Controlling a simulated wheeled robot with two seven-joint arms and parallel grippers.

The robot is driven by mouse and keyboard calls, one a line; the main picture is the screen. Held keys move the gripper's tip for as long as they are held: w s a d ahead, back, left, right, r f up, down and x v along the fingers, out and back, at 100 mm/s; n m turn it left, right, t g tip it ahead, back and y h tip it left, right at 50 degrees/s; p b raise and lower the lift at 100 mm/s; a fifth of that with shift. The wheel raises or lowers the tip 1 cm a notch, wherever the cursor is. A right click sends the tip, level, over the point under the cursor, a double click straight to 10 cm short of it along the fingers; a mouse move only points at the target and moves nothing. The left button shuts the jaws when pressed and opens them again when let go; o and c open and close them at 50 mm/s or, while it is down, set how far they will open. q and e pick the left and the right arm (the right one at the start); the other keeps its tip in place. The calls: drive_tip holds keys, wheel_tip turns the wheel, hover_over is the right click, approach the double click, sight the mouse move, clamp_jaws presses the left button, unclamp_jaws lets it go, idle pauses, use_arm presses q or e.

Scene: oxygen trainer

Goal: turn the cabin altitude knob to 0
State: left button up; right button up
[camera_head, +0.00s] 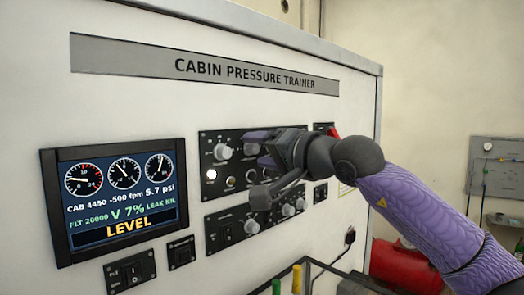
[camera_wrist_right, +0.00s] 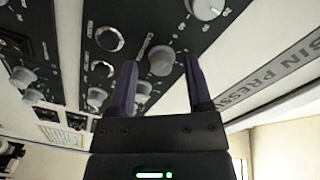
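The trainer's upper black panel (camera_head: 208,139) carries several grey knobs, and its labels are too small to read, so I cannot tell which knob is the cabin altitude one. My right gripper (camera_head: 252,149) is at this panel with its fingers apart. In the right wrist view the open gripper (camera_wrist_right: 160,75) has one round grey knob (camera_wrist_right: 161,60) showing between its fingers. I see no clear contact with it. Another grey knob (camera_head: 222,151) is just left of the gripper in the head view. My left gripper is not in view.
A screen (camera_head: 122,195) reads CAB 4450, 5.7 psi and LEVEL. A lower black panel (camera_head: 213,233) holds more knobs and a switch. A red switch cover (camera_head: 333,131) is right of the gripper. A red cylinder (camera_head: 395,262) and green and yellow handles (camera_head: 297,278) are below.

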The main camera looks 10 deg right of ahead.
drive_tip(key=shift+s+d, duration=0.15)
drive_tip(key=shift+s, duration=0.1)
drive_tip(key=b+v, duration=0.4)
drive_tip(key=v, duration=0.5)
drive_tip(key=shift+s+d, duration=0.1)
drive_tip(key=shift+s, duration=0.05)
